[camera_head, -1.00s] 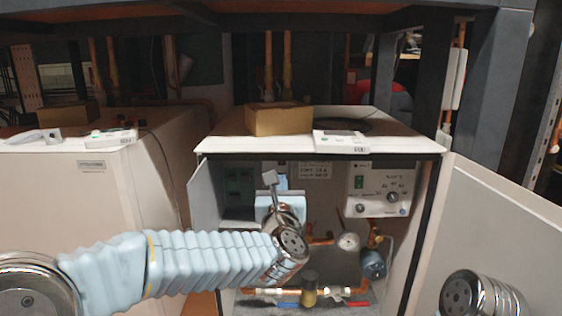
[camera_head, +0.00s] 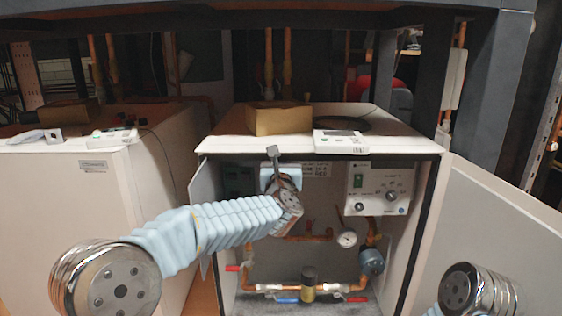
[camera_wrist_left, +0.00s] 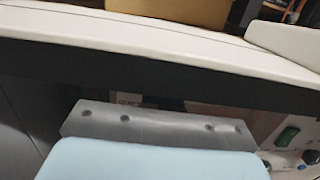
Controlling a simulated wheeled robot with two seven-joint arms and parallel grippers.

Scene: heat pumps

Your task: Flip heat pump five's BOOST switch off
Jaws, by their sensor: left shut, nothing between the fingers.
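The heat pump's cabinet (camera_head: 310,145) stands open. Its white control panel (camera_head: 380,187) is inside at upper right, with a green rocker switch (camera_head: 358,181) at its upper left and several dark knobs. The labels are too small to read, so I cannot tell which control is BOOST. My left gripper (camera_head: 272,150) is at the cabinet's upper opening, left of the panel and apart from it. It is shut and empty. In the left wrist view the gripper's grey end (camera_wrist_left: 150,125) lies below the top edge; the green switch (camera_wrist_left: 287,137) shows at right. My right gripper is out of view.
Open doors flank the cabinet, the right one (camera_head: 500,220) wide. A cardboard box (camera_head: 278,119) and a white controller (camera_head: 340,141) sit on top. Copper pipes, a gauge (camera_head: 347,238) and valves fill the lower part. Another white cabinet (camera_head: 95,200) stands left.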

